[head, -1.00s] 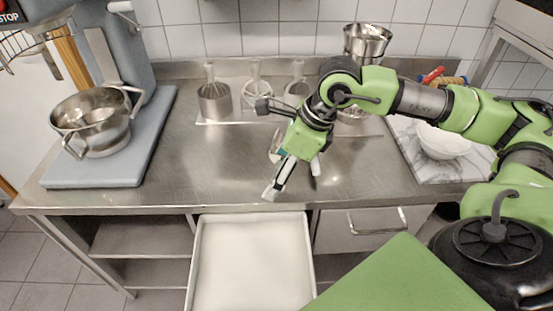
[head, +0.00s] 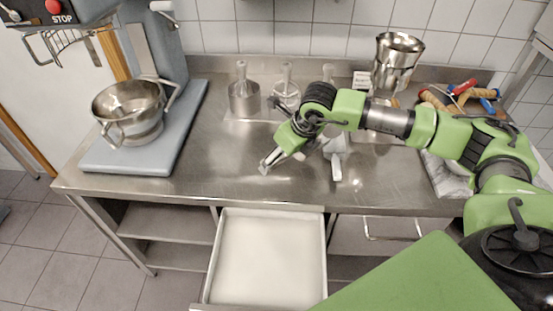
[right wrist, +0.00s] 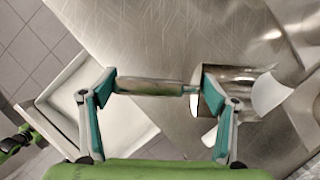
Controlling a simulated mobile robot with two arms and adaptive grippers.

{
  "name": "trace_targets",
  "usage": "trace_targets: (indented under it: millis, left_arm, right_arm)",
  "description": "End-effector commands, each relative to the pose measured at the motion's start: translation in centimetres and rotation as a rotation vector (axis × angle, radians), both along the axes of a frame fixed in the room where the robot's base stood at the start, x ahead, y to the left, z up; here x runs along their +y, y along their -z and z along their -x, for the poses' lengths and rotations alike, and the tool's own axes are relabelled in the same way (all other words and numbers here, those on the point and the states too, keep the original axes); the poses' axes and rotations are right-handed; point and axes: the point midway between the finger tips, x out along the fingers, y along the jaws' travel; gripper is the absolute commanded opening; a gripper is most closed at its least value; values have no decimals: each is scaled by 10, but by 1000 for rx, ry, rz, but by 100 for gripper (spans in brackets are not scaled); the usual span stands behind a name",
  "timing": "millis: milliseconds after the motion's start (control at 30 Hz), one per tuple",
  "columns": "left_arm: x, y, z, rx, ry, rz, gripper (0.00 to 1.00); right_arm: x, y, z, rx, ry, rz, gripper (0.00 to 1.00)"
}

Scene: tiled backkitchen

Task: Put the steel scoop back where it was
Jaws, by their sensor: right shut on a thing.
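My right gripper (head: 272,160) is over the middle of the steel table, above and behind the open drawer. In the right wrist view its two teal-padded fingers (right wrist: 157,84) stand apart, with the steel scoop's handle (right wrist: 150,87) held lengthwise between the pads. The scoop's shiny bowl seems to lie just past the right-hand finger, partly hidden by it. In the head view a pale grey shape (head: 337,160) hangs right of the gripper; I cannot tell surely whether it is scoop or finger. My left gripper does not show in the head view.
Several upright-handled steel tools, including one at left (head: 243,97), stand at the back. A mixer with a steel bowl (head: 130,112) is at left. A tall steel vessel (head: 396,62) stands back right. A white drawer tray (head: 268,258) is open in front. Bare tabletop (head: 225,170) lies left of the gripper.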

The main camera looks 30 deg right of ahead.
Motion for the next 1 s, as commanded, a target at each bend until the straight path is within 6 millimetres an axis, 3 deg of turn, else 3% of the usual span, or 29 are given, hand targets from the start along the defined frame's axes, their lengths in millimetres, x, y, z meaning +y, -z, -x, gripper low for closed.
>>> trace_targets:
  millis: [200, 400, 600, 1000]
  left_arm:
    - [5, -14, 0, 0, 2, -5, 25]
    - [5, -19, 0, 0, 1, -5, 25]
    - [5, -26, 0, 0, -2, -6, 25]
    - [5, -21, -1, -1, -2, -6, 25]
  right_arm:
    - [3, 26, -23, 0, 1, -1, 49]
    - [5, 37, -32, 0, 1, -1, 49]
    - [4, 64, -32, 0, 1, -1, 49]
    - [4, 72, -32, -2, 1, -1, 49]
